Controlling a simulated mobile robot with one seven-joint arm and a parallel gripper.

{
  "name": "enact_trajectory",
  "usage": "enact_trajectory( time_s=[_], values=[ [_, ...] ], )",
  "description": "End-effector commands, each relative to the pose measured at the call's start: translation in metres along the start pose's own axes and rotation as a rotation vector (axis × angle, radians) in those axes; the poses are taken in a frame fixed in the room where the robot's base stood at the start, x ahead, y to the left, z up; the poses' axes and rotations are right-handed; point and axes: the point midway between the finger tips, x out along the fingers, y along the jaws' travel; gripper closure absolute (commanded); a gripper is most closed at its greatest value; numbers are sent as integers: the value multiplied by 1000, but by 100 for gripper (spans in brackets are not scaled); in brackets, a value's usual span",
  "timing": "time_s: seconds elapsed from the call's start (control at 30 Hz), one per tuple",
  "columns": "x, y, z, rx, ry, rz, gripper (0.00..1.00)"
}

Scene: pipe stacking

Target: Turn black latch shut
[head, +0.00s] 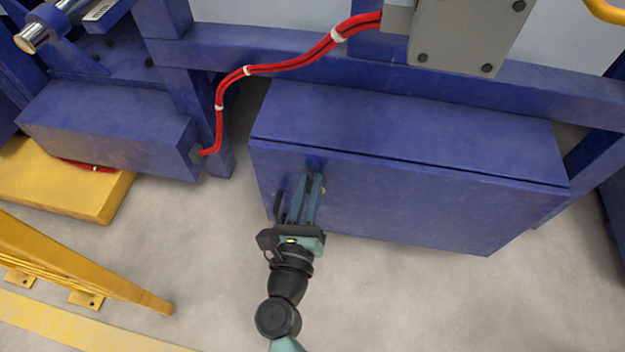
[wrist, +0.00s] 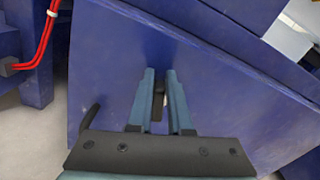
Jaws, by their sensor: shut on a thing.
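The black latch (wrist: 158,100) is on the front face of a blue metal box (head: 420,200). Only a small dark part of it shows between my fingers, so I cannot tell which way it is turned. My gripper (head: 312,178) reaches the upper left part of the box front, with its two blue-grey fingers around the latch and shut on it. In the wrist view, the fingers (wrist: 160,76) point at the box front, one on each side of the latch. The box front looks flush or nearly so under the top edge, with a thin dark gap along it.
A red cable (head: 270,68) runs from a grey box (head: 465,35) down to a smaller blue box (head: 110,130) at the left. A yellow rail (head: 85,265) lies at the lower left. Grey floor (head: 400,300) is clear in front of the box.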

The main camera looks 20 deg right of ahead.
Motion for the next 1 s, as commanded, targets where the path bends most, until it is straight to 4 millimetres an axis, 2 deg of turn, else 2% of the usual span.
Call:
enact_trajectory(
  time_s=[1.0],
  values=[
    [-1,19,-12,-959,8,2,100]
  ],
)
